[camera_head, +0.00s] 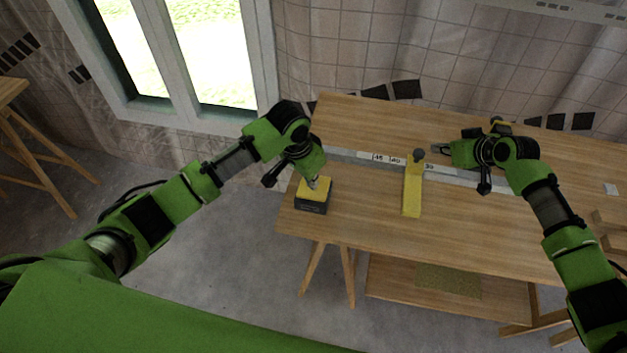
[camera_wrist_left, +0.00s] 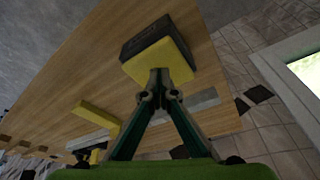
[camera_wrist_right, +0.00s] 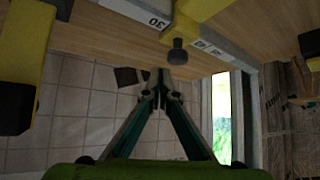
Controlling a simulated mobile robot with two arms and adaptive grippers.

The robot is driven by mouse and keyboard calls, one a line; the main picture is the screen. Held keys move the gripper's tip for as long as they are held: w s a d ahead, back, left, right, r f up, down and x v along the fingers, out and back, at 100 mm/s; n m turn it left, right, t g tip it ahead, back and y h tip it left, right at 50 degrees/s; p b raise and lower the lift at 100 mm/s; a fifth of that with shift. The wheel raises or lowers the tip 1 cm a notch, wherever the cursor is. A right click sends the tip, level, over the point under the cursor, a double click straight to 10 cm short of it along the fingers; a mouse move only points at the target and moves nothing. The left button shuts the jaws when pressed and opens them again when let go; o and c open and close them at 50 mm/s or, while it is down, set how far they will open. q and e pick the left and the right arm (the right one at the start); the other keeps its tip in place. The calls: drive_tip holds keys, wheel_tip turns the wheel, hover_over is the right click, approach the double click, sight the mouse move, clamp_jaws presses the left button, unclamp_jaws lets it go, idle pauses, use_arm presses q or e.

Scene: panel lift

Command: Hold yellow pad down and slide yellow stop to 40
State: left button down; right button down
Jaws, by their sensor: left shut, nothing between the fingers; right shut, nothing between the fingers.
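The yellow pad (camera_head: 315,194) tops a dark block at the table's left end; it also shows in the left wrist view (camera_wrist_left: 152,62). My left gripper (camera_head: 314,186) is shut and empty, its tips at the pad, apparently touching it. The yellow stop (camera_head: 412,192) sits across the metal rail (camera_head: 350,155), between the 40 label (camera_head: 396,161) and the 30 label. Its dark knob (camera_wrist_right: 177,56) faces the back. My right gripper (camera_head: 437,149) is shut and empty, just right of the knob in the head view. Whether it touches the knob is unclear.
The wooden table (camera_head: 350,220) is clear in front. Wood pieces (camera_head: 608,218) lie at the right. A window (camera_head: 165,50) is at the left.

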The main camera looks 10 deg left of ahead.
sight(409, 165)
idle(0.9)
drive_tip(key=shift+f, duration=2.5)
drive_tip(key=shift+a, duration=0.15)
drive_tip(key=shift+a, duration=5)
drive_tip(key=shift+d, duration=0.15)
